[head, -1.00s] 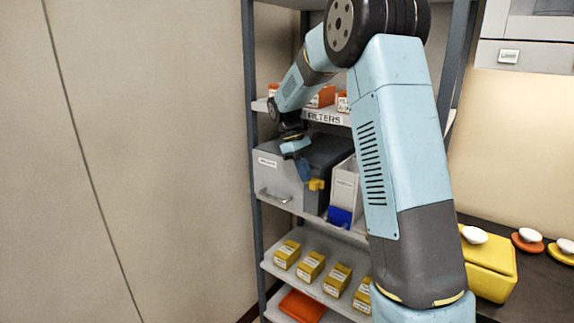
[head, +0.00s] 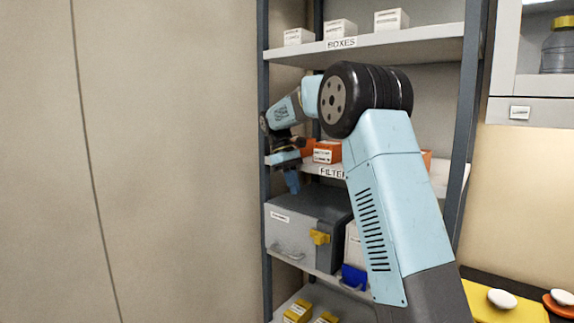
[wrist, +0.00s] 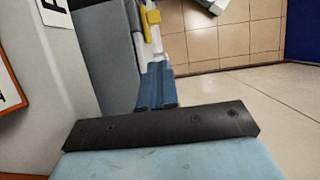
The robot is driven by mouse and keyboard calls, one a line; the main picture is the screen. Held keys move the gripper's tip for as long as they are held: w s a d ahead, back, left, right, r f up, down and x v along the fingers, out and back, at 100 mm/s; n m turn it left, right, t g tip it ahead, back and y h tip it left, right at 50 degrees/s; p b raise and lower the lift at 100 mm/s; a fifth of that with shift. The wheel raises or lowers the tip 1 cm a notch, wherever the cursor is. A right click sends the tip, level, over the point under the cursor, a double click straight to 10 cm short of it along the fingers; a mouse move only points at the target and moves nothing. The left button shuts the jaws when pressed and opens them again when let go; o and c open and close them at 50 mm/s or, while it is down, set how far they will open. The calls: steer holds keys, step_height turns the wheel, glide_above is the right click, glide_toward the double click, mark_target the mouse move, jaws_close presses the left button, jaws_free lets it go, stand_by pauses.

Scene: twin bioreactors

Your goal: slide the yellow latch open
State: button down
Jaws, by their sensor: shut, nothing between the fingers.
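The yellow latch (head: 320,237) is on the front of a grey box (head: 290,232), near the box's right side. It also shows at the top of the wrist view (wrist: 151,20). My gripper (head: 292,186) is above and to the left of the latch, over the box's top in the head view, and apart from the latch. Its blue fingers (wrist: 158,72) are shut and empty. How far along its track the latch sits cannot be told.
The box stands on a shelf below the FILTERS shelf (head: 331,171), which holds orange boxes (head: 327,152). A blue-fronted bin (head: 354,277) is right of the box. A dark shelf post (head: 264,110) stands at the left. Yellow boxes (head: 298,310) are below.

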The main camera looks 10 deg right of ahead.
steer(key=v, duration=0.7)
